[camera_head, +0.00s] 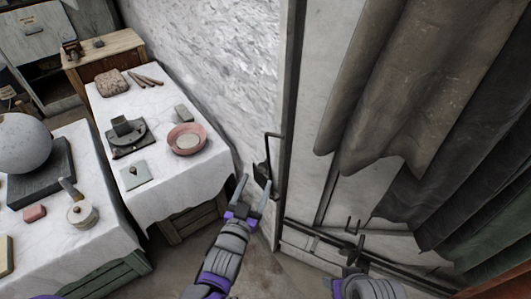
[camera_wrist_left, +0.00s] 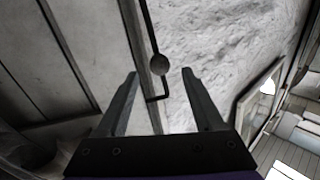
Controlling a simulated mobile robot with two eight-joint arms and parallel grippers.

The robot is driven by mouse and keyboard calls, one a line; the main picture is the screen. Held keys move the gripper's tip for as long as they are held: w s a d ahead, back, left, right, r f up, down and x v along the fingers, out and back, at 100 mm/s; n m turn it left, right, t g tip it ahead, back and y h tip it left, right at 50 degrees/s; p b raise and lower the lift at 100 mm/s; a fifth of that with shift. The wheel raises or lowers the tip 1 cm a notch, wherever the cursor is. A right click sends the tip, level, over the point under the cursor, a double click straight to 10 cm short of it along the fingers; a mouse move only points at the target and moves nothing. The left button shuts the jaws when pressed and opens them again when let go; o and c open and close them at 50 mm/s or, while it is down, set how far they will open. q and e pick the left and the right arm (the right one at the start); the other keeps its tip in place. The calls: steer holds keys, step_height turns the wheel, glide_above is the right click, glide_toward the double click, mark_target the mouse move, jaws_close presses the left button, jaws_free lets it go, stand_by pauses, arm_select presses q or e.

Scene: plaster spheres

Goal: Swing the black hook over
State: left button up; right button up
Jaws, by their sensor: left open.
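The black hook (camera_head: 267,152) is a thin bent rod beside the door frame, along the edge of the white rough wall. In the left wrist view, the hook (camera_wrist_left: 152,98) shows as a dark rod with a bent end, and a round knob (camera_wrist_left: 158,64) sits on it. My left gripper (camera_head: 254,188) is open just below the hook. In the left wrist view, the rod and knob appear between the fingertips of the left gripper (camera_wrist_left: 160,74), with no clear contact. My right gripper (camera_head: 350,258) is low in the head view, and its fingers are hard to make out.
A white-clothed table (camera_head: 205,170) at left holds a pink bowl (camera_head: 187,139), tools and blocks. A nearer table (camera_head: 105,245) bears a plaster sphere (camera_head: 22,143). Dark curtains (camera_head: 400,90) hang over the pale door at right. A second black latch (camera_head: 352,226) is low on the door.

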mark_target(267, 158)
arm_select(q)
steer(key=shift+w+d+r, duration=0.15)
steer(key=shift+w, duration=0.2)
steer(key=x, duration=0.9)
steer(key=shift+w+d, duration=0.1)
steer(key=shift+w, duration=0.05)
jaws_close()
stand_by(0.9)
